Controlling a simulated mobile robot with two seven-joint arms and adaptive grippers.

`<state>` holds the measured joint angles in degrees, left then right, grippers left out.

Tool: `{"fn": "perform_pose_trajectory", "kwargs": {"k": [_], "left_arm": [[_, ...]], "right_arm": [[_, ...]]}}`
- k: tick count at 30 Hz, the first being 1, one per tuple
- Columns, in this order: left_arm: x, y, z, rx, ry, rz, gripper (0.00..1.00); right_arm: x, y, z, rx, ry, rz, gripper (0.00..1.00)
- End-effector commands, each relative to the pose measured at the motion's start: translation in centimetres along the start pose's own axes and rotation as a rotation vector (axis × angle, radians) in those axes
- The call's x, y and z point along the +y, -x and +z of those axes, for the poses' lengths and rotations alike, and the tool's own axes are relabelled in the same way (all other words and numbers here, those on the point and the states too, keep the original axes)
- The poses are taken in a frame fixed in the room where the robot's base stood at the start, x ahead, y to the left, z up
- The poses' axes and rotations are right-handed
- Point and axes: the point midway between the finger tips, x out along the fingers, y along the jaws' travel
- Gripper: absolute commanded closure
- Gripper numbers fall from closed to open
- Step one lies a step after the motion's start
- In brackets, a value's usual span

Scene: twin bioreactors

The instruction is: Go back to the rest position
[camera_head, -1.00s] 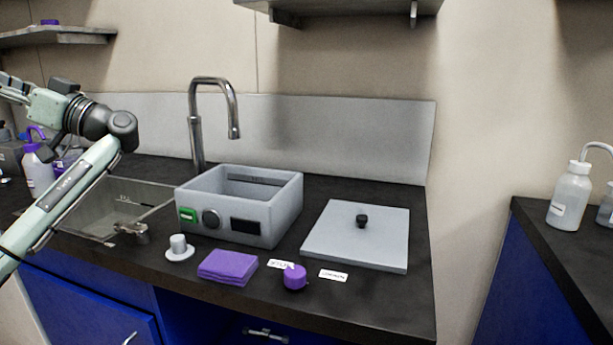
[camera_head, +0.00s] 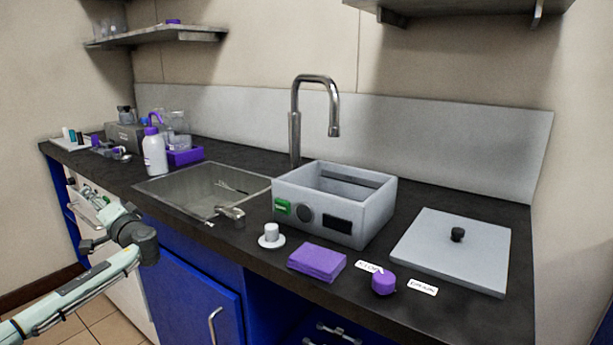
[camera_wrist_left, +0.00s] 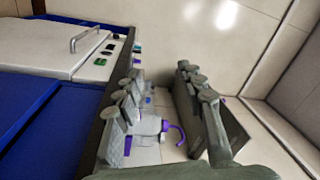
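My left arm comes in from the lower left in the head view and bends back at its dark joint. Its gripper (camera_head: 88,205) is in front of the counter's left part, below the level of the counter top. In the left wrist view the two grey fingers of the left gripper (camera_wrist_left: 160,78) stand well apart, with nothing held between them. A white wash bottle with a purple spout (camera_wrist_left: 147,124) shows behind the fingers; it stands on the counter in the head view (camera_head: 154,155). My right gripper is in neither view.
The dark counter (camera_head: 235,253) carries a sink (camera_head: 190,190), a grey box (camera_head: 350,212), a grey lid (camera_head: 455,252), a purple cloth (camera_head: 317,262) and a purple cap (camera_head: 383,283). Blue cabinets (camera_head: 195,280) stand below. Tiled floor (camera_head: 100,318) is open at lower left.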

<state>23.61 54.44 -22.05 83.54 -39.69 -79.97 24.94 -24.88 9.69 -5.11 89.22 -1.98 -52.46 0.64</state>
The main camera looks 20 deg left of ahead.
Motion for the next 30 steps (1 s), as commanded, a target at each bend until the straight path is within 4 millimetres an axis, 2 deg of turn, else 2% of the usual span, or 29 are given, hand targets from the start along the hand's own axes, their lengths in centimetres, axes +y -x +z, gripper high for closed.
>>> {"fn": "perform_pose_trajectory", "kwargs": {"k": [1, 3, 5, 6, 10, 15, 23, 30], "left_arm": [[3.5, 0.6, 2.5, 0.004, -0.074, 0.082, 0.61], [7.7, 1.6, 5.7, 0.009, -0.162, 0.194, 0.61], [11.1, 2.7, 8.7, 0.014, -0.232, 0.290, 0.61], [13.1, 3.5, 10.8, 0.016, -0.277, 0.353, 0.61], [18.4, 6.6, 17.6, 0.025, -0.399, 0.540, 0.61], [22.2, 10.2, 24.6, 0.030, -0.498, 0.722, 0.61], [24.9, 15.2, 33.5, 0.032, -0.590, 0.934, 0.61], [29.7, 23.7, 36.0, -0.047, -0.479, 1.070, 0.61]], "right_arm": [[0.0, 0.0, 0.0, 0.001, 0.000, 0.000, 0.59], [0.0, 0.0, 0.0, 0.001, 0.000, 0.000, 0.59], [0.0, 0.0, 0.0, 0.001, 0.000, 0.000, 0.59], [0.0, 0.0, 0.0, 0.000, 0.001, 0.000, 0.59], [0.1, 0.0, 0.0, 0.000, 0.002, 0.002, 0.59], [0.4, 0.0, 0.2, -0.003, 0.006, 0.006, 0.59], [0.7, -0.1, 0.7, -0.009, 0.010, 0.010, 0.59], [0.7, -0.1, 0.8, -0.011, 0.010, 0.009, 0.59]]}}
